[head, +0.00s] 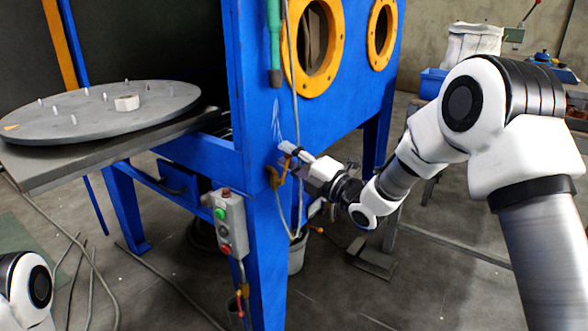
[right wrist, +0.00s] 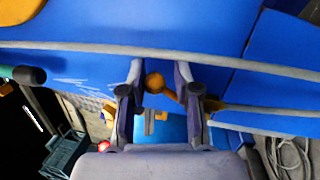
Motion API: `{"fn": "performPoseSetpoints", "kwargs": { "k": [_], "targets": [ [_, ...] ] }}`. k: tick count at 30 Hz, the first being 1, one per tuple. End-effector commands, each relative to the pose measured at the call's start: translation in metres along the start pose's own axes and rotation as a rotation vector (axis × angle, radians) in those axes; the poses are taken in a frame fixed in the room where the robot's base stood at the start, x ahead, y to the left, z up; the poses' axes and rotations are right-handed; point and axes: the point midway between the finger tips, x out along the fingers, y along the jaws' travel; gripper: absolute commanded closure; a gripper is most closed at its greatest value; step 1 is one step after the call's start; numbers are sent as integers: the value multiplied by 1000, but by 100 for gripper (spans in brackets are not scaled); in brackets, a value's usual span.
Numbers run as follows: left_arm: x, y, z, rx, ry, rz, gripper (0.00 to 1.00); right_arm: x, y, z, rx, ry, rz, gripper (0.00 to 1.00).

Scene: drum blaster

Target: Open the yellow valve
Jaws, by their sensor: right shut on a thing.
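The yellow valve (head: 273,178) is on the front of the blue blasting cabinet (head: 262,210), below a hanging green-handled hose. My right gripper (head: 287,160) reaches it from the right and is shut on it, partly hiding it. In the right wrist view the valve's round yellow end (right wrist: 154,83) shows between the two fingers of my right gripper (right wrist: 160,85), and its yellow lever slants down to the right past one finger. My left gripper is out of view; only a white joint of my left arm shows at the lower left.
A grey control box (head: 230,223) with buttons hangs on the cabinet leg below the valve. A grey hose (head: 293,90) runs down beside the valve. A round turntable (head: 100,110) juts out at left. A bucket (head: 298,255) stands beneath. Cables lie on the floor.

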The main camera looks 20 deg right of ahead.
Motion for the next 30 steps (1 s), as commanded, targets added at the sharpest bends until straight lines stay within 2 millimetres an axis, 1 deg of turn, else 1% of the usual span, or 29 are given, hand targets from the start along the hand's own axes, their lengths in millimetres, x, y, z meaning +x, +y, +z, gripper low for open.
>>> {"fn": "performPoseSetpoints", "kwargs": {
  "k": [1, 3, 12, 19, 30],
  "targets": [
    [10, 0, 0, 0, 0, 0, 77, -1, -5, -7, -37, 19, 0, 100],
    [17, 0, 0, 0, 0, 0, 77, -1, -5, -10, -95, 28, 5, 100],
    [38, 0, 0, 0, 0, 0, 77, -2, -1, -20, -286, 61, 22, 100],
    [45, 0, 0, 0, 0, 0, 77, -2, 0, -24, -355, 75, 26, 100],
    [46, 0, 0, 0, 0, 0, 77, -2, 0, -25, -372, 78, 24, 100]
  ]
}}
